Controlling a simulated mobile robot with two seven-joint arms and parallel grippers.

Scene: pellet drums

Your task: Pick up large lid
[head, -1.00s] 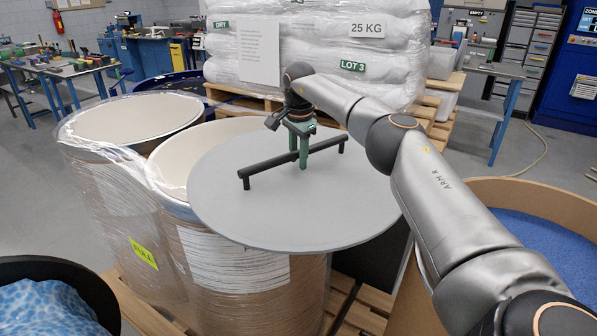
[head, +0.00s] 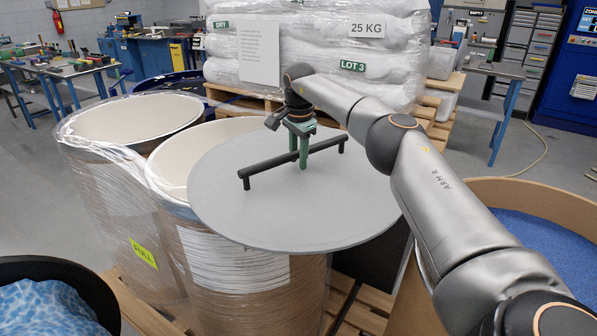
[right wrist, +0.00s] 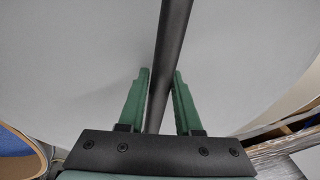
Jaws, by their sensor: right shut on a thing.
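The large lid (head: 290,205) is a round grey disc with a long black bar handle (head: 262,171) across its top. In the head view it is over the right part of the wrapped drums, covering part of an open drum mouth; whether it touches the rim I cannot tell. My right gripper (head: 303,163), with green fingers, is shut on the handle near its middle. In the right wrist view the fingers (right wrist: 161,95) stand on both sides of the black bar, with the grey lid (right wrist: 95,60) behind. My left gripper is not in view.
Wrapped cardboard drums (head: 130,122) with pale insides stand on a wooden pallet (head: 360,312). A drum of blue pellets (head: 555,245) is at the right, and a black-rimmed container (head: 55,262) at the lower left. Stacked white sacks (head: 320,60) stand behind.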

